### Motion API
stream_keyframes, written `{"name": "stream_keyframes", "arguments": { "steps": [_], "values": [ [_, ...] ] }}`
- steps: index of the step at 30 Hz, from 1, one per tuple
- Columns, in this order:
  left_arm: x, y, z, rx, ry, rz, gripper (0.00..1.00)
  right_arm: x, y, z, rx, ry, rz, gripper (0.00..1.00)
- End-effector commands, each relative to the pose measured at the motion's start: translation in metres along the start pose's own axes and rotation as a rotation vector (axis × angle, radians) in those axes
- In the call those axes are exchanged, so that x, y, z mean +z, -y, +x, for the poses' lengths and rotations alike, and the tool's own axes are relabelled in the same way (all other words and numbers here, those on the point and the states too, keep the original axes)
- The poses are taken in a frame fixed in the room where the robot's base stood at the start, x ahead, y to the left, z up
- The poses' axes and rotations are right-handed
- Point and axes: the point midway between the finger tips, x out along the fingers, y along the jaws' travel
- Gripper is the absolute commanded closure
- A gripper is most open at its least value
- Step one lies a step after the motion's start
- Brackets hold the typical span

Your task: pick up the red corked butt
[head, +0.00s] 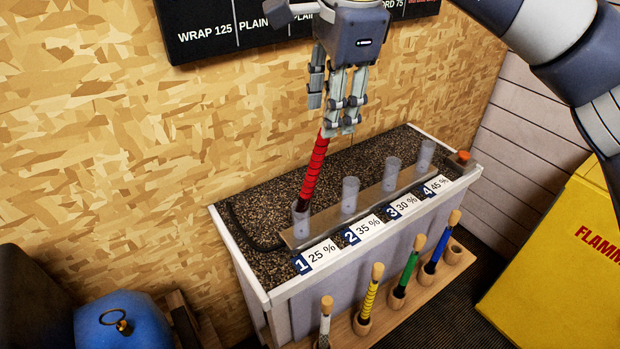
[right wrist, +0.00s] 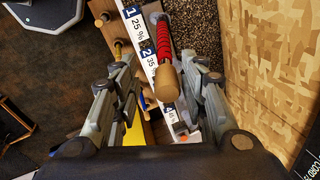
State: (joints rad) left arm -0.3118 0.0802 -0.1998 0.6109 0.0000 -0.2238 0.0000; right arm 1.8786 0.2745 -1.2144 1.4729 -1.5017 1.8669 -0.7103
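The red corked butt (head: 315,170) stands tilted in the clear tube at label 1, its lower end in the tube. Its cork is hidden by the fingers in the head view. My right gripper (head: 341,126) is over its top end, fingers pointing down. In the right wrist view the butt's red wrap (right wrist: 163,45) and cork (right wrist: 167,82) lie between the two spread fingers of the right gripper (right wrist: 160,75), with gaps on both sides. The right gripper is open. My left gripper is in neither view.
The gravel-filled trough (head: 255,282) has several clear tubes on a metal strip; tubes 2 (head: 350,195), 3 and 4 look empty. A wooden rack (head: 385,318) in front holds other corked butts: white, yellow (head: 370,297), green (head: 407,268) and blue. A yellow cabinet (head: 560,265) stands right.

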Motion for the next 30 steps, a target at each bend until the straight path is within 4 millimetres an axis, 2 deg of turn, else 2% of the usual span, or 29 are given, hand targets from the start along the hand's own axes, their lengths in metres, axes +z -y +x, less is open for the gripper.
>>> {"name": "stream_keyframes", "arguments": {
  "steps": [5,8,12,15,19,25,26,30],
  "values": [
    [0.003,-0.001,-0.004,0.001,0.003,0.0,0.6,0.0,0.0,0.016,0.001,0.002,0.0,0.6],
    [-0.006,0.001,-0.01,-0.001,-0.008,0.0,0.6,0.0,0.002,0.023,0.002,0.001,0.0,0.6],
    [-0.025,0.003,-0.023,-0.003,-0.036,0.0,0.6,0.001,0.005,0.043,0.004,0.003,-0.001,0.6],
    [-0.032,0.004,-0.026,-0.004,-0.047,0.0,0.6,0.001,0.005,0.059,0.002,0.002,0.001,0.6],
    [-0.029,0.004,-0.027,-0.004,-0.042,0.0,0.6,0.002,0.004,0.067,0.0,0.003,0.0,0.6],
    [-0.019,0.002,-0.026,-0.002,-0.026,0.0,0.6,0.001,0.004,0.069,-0.001,0.002,0.0,0.6],
    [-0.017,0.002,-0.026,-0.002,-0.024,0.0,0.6,0.001,0.004,0.069,-0.001,0.002,0.0,0.65],
    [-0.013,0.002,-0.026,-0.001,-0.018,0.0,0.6,0.001,0.005,0.068,-0.001,0.002,0.0,0.96]
  ]
}}
